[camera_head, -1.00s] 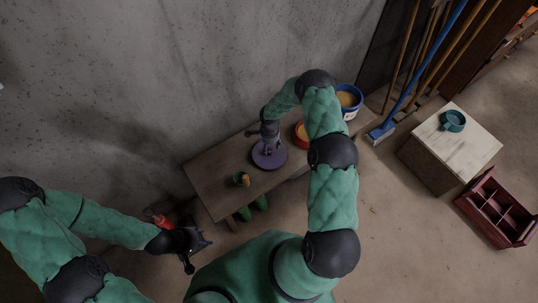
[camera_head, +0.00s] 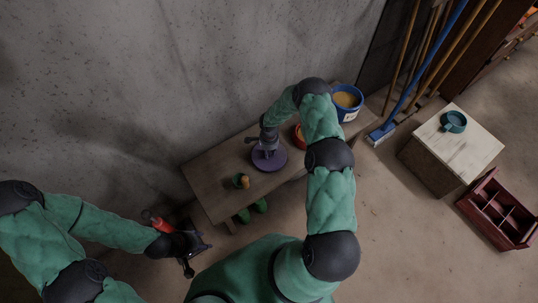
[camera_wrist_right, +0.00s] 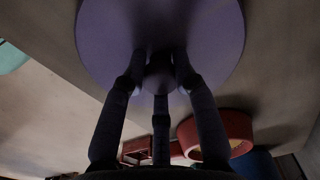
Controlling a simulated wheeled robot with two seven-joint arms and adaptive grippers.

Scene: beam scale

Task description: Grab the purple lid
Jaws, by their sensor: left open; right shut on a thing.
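The purple lid (camera_head: 281,163) is a round disc over the wooden table's middle in the head view. My right gripper (camera_head: 268,148) reaches down over its centre. In the right wrist view the lid (camera_wrist_right: 215,40) fills the top, and the fingers of my right gripper (camera_wrist_right: 160,85) are shut on the round knob at its middle. I cannot tell whether the lid touches the table. My left gripper (camera_head: 198,245) is open, low and left of the table, away from the lid.
The wooden table (camera_head: 212,180) also bears a small green and orange thing (camera_head: 241,181) and an orange-red bowl (camera_head: 298,136), partly hidden by my right arm. A blue bucket (camera_head: 348,115) is at the far end. A pale box (camera_head: 470,140) with a teal dish (camera_head: 454,122) and a red crate (camera_head: 490,200) stand right.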

